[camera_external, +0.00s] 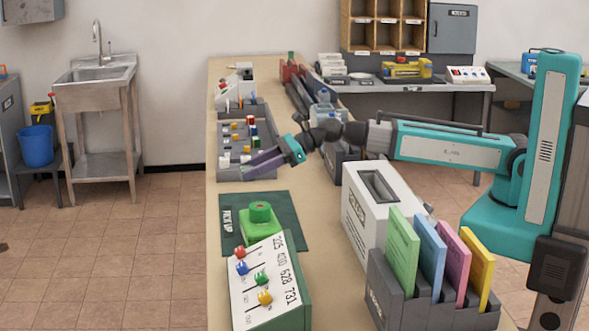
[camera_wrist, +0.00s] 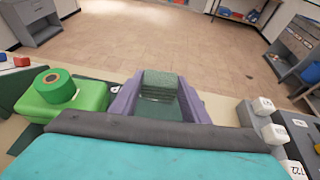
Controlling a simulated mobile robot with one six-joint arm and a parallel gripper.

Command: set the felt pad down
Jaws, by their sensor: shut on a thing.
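My gripper (camera_external: 248,171) reaches left over the bench beside the grey sorting tray (camera_external: 228,158). Its purple fingers also show in the wrist view (camera_wrist: 160,100). They are shut on a dark green block, which looks like the felt pad (camera_wrist: 160,78), held between the tips. The pad is too small or hidden to make out in the external view. A dark green mat (camera_external: 285,207) marked PICK-UP lies on the bench nearer the camera. A bright green block with a round green top (camera_external: 261,226) stands on it, and it also shows at the left of the wrist view (camera_wrist: 62,98).
A white slotted box (camera_external: 376,215) and a grey holder (camera_external: 400,300) with coloured cards stand at the right front. A numbered panel with coloured knobs (camera_external: 265,285) is at the front left. Bare bench (camera_external: 318,215) lies between the mat and white box.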

